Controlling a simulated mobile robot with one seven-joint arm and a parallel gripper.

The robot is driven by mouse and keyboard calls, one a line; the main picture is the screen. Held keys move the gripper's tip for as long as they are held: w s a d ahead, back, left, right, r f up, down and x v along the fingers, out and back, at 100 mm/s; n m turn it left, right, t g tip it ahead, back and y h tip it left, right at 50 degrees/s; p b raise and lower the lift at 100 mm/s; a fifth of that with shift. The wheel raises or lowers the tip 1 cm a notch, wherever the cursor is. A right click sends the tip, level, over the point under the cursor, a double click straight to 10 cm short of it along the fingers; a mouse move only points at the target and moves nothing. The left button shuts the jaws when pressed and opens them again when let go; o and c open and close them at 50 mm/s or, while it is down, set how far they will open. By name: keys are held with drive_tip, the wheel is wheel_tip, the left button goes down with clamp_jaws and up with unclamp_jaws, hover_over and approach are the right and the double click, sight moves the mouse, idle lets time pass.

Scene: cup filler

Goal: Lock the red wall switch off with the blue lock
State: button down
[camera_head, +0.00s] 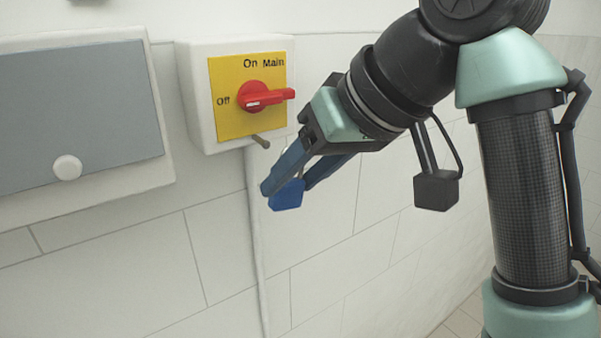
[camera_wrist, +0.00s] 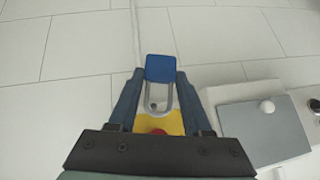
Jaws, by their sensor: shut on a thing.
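The red wall switch (camera_head: 262,97) sits on a yellow plate (camera_head: 230,122) on a white wall box. Its handle points right; "Off" is printed at left and "On Main" at top. A small grey peg (camera_head: 260,141) sticks out at the plate's lower edge, its tip clear of the lock. My gripper (camera_head: 288,185) is shut on the blue lock (camera_head: 287,196), below and right of the switch. In the wrist view the lock's blue body (camera_wrist: 160,67) is between the fingertips, its grey shackle reaching back toward the palm. The switch's red part (camera_wrist: 158,131) is mostly hidden behind my gripper there.
A white panel with a grey cover (camera_head: 75,115) and round white knob (camera_head: 67,167) is on the wall left of the switch. A thin pipe (camera_head: 257,240) runs down below the switch box. The tiled wall below is bare.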

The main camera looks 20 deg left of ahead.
drive_tip(key=w+a+f+p, duration=0.1)
drive_tip(key=w+a, duration=0.4)
drive_tip(key=a, duration=0.1)
drive_tip(key=shift+a, duration=0.2)
idle(0.7)
drive_tip(key=shift+f, duration=0.1)
idle(0.6)
drive_tip(key=shift+c, duration=1.3)
unclamp_jaws()
